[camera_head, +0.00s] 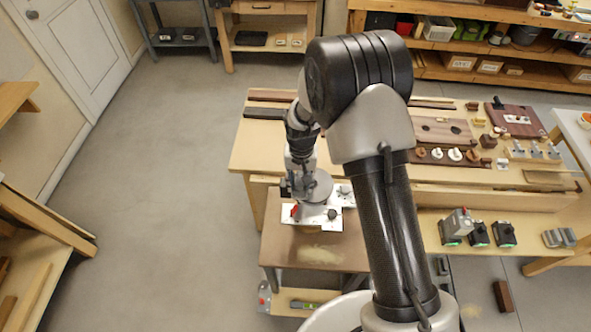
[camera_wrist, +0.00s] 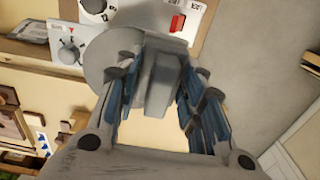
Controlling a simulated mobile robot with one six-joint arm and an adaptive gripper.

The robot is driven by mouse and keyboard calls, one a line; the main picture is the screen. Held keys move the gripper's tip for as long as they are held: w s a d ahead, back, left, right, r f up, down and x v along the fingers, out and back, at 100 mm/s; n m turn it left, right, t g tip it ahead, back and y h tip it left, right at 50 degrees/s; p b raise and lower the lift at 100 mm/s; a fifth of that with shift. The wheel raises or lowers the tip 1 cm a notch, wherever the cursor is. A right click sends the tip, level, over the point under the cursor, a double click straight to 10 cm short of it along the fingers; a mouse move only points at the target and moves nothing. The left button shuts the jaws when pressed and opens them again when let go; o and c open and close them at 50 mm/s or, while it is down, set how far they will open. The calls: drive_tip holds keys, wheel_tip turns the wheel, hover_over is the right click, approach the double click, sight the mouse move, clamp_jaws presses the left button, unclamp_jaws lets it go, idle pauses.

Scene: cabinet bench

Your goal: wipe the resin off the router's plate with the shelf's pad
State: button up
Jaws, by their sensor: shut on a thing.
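My gripper (camera_head: 297,187) is over the back of the small brown-topped table (camera_head: 285,247). In the wrist view its blue-lined fingers (camera_wrist: 160,125) are shut on a grey block (camera_wrist: 158,92). A round grey disc (camera_wrist: 112,55) is beside the block; whether they are one piece I cannot tell. The disc also shows in the head view (camera_head: 318,187). White plates (camera_head: 322,222) with dark knobs and a red switch (camera_wrist: 177,22) lie close by. A pale smear (camera_head: 320,255) marks the brown top in front of them. I cannot identify the pad for certain.
A low shelf (camera_head: 283,300) under the brown top holds a grey-green item (camera_head: 304,305) and a bottle (camera_head: 264,299). The long wooden bench (camera_head: 425,180) with blocks and boards is behind and right. Several dark, green-based units (camera_head: 478,234) stand right. The left floor is clear.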

drive_tip(key=shift+s+d+r+p, duration=0.1)
drive_tip(key=shift+d+r+p, duration=0.1)
drive_tip(key=shift+r, duration=0.25)
drive_tip(key=shift+s+d+r+p, duration=0.1)
drive_tip(key=shift+r+p, duration=0.05)
drive_tip(key=shift+r, duration=0.3)
drive_tip(key=shift+a+r+p, duration=0.15)
drive_tip(key=shift+r+p, duration=0.25)
drive_tip(key=shift+r, duration=0.3)
drive_tip(key=shift+r+p, duration=0.6)
drive_tip(key=shift+r, duration=0.55)
